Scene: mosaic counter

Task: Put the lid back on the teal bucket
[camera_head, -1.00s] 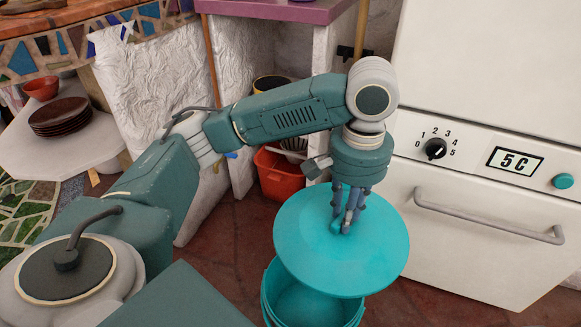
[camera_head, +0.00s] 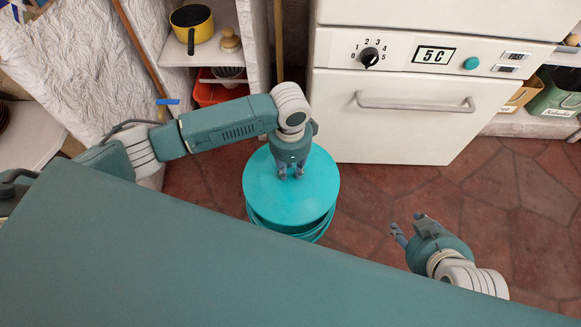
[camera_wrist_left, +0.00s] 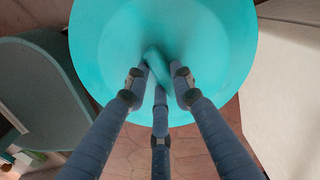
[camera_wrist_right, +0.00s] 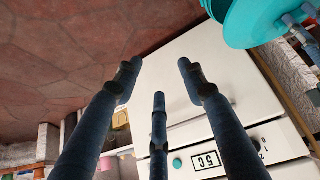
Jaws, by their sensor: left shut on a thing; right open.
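The teal lid (camera_head: 268,196) is a flat round disc in the head view. My left gripper (camera_head: 291,174) is shut on its handle from above; the left wrist view shows the fingers closed around the handle (camera_wrist_left: 156,62). The teal bucket (camera_head: 306,236) stands on the floor under the lid, mostly hidden by it. A strip of its wall shows below the lid's near edge. I cannot tell whether the lid touches the rim all round. My right gripper (camera_head: 408,228) is open and empty, to the right of the bucket over the floor.
A white oven (camera_head: 410,130) with a bar handle stands behind the bucket. A red bin (camera_head: 212,93) sits under shelves at the back left, below a yellow pot (camera_head: 194,28). Red tiled floor (camera_head: 480,190) is clear to the right. My own teal body fills the foreground.

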